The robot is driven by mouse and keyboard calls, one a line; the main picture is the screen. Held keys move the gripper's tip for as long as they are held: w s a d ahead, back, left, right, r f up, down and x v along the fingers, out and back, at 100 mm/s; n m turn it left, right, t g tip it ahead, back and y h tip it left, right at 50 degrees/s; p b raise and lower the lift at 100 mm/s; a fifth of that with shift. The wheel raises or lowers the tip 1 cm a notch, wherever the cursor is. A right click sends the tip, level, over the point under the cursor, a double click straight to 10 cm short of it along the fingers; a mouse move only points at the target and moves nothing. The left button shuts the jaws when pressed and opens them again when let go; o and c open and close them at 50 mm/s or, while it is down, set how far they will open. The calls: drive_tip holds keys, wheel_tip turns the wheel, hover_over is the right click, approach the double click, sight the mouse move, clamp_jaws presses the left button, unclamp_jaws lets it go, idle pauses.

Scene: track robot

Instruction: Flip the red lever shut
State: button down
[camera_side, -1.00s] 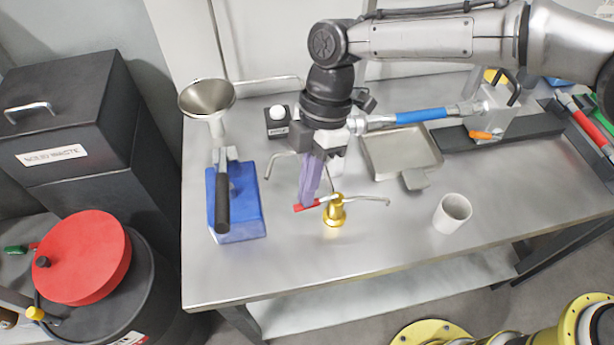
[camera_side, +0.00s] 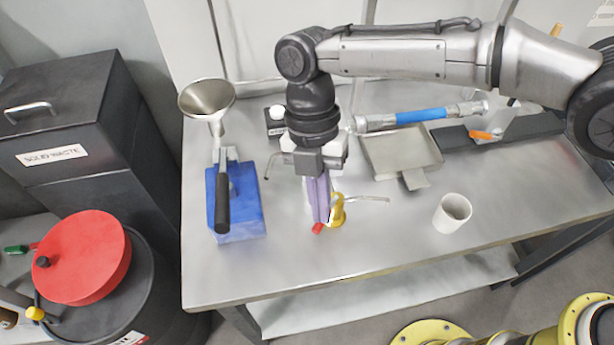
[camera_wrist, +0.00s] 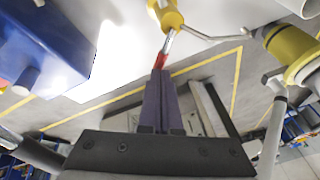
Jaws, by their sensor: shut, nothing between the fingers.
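The red lever (camera_side: 317,228) is a short red handle on the small brass valve (camera_side: 337,211) on the steel table. In the side view only its red end shows, just below my fingertips, pointing towards the table's front. In the wrist view the red lever (camera_wrist: 162,60) runs on a metal stem from the yellow valve body (camera_wrist: 170,18) towards my fingertips. My gripper (camera_side: 320,218) points down beside the valve, its purple fingers together and empty. The fingertips (camera_wrist: 159,74) are right at the lever's end; they look to be touching it, but I cannot be sure.
A blue block with a black handle (camera_side: 250,205) stands to the left of the valve. A thin bent metal pipe (camera_side: 365,199) sticks out to the valve's right. A white cup (camera_side: 452,213) and a shallow metal tray (camera_side: 425,150) are farther right. The front of the table is clear.

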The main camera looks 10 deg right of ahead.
drive_tip(key=n, duration=0.1)
drive_tip(key=s+d+n+h, duration=0.1)
drive_tip(key=n, duration=0.3)
drive_tip(key=shift+s+d+f+t+h, duration=0.1)
drive_tip(key=shift+s+d+t+h, duration=0.05)
drive_tip(key=shift+d+t+h, duration=0.2)
drive_tip(key=shift+d, duration=0.1)
drive_tip(key=shift+w+d, duration=0.2)
drive_tip(key=shift+w, duration=0.6)
drive_tip(key=v, duration=0.7)
drive_tip(key=shift+w+r, duration=0.15)
drive_tip(key=shift+r, duration=0.1)
drive_tip(key=shift+a, duration=0.1)
idle(0.4)
